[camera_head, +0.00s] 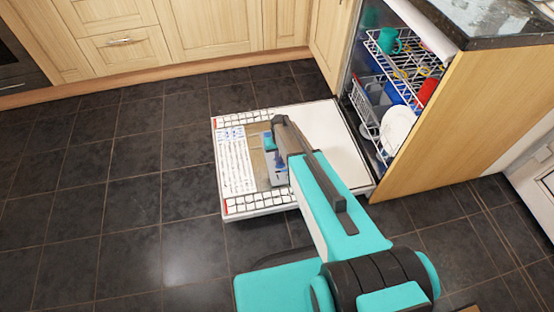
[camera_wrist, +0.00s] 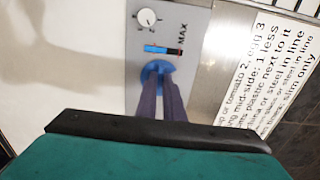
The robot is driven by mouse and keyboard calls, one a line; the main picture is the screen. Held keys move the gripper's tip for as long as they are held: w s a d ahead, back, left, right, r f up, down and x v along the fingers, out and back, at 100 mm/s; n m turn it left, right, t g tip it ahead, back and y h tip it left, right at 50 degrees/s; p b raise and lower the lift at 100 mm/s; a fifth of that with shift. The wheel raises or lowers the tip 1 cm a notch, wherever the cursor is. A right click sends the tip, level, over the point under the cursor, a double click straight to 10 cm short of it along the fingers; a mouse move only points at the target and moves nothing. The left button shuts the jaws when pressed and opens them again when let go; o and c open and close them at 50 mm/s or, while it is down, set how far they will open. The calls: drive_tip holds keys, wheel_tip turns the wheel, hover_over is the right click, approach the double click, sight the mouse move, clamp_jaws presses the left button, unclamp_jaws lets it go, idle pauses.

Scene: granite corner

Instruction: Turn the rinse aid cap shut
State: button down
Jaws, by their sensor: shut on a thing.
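The rinse aid cap (camera_wrist: 150,72) is a round blue cap on a metal dispenser panel (camera_wrist: 200,70) set in the open dishwasher door. In the wrist view the tips of my gripper (camera_wrist: 159,78) are together on the cap, and the fingers hide part of it. A white dial (camera_wrist: 147,17) with a dark pointer sits above that. In the head view my gripper (camera_head: 273,168) is over the panel, and my arm hides the cap.
The dishwasher door (camera_head: 330,125) lies folded down over the dark tiled floor (camera_head: 110,190). A printed sheet (camera_head: 236,165) lies on it left of the panel. Racks (camera_head: 395,65) with a teal mug (camera_head: 388,41) and a white plate (camera_head: 398,125) stand inside the dishwasher at right.

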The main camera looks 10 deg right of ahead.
drive_tip(key=shift+s+d, duration=0.15)
drive_tip(key=shift+s, duration=0.05)
drive_tip(key=c, duration=1.9)
unclamp_jaws()
drive_tip(key=shift+o, duration=0.2)
drive_tip(key=shift+w, duration=0.1)
drive_tip(key=shift+r, duration=0.15)
wheel_tip(320, 180, up, 14)
drive_tip(key=p, duration=0.2)
drive_tip(key=shift+f, duration=0.25)
drive_tip(key=shift+r, duration=0.1)
